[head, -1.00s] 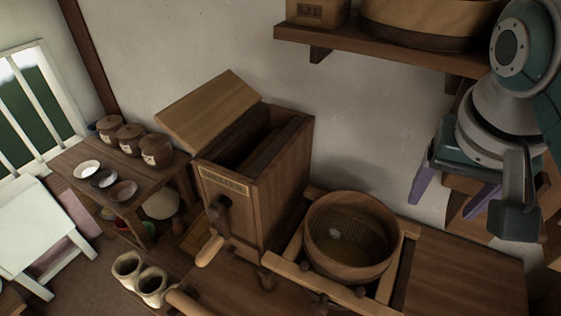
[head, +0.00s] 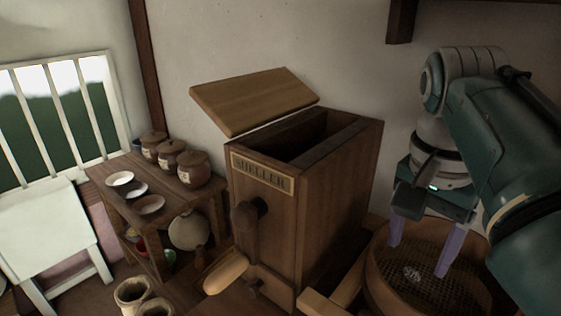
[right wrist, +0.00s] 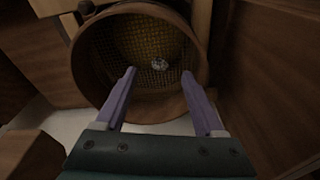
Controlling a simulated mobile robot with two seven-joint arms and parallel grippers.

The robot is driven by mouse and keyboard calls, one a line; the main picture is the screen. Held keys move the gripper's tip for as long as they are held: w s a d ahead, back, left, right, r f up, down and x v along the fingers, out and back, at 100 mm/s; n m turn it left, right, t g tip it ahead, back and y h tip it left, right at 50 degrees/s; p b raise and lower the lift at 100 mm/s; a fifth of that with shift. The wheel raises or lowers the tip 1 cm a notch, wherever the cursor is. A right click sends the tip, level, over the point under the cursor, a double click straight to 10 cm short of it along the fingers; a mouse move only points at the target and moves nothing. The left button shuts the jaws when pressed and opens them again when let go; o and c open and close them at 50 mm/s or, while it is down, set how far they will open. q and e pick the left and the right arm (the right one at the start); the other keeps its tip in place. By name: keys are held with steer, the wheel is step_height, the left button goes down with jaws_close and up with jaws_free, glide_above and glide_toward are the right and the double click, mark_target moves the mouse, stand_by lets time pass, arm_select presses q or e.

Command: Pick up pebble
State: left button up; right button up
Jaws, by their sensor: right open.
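A small pale grey pebble (head: 412,274) lies on the mesh inside a round wooden sieve (head: 377,285) at the lower right of the head view. In the right wrist view the pebble (right wrist: 160,64) sits right of the middle of the mesh, inside the sieve's rim (right wrist: 88,78). My right gripper (head: 417,259) is open and empty, its two purple fingers pointing down over the sieve. In the right wrist view, the pebble shows between and beyond the fingertips (right wrist: 159,72). No contact is visible. My left gripper is in neither view.
A tall wooden hopper box (head: 340,200) with a crank and a tilted lid (head: 255,98) stands left of the sieve. A small table (head: 195,205) with jars and dishes is further left. The sieve's wall surrounds the pebble.

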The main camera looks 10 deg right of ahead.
mark_target(412, 271)
steer(key=f, duration=0.1)
steer(key=f+b, duration=0.1)
steer(key=f, duration=0.1)
steer(key=d+f, duration=0.1)
steer(key=f, duration=0.1)
steer(key=shift+w, duration=0.3)
steer(key=shift+c, duration=0.4)
jaws_close()
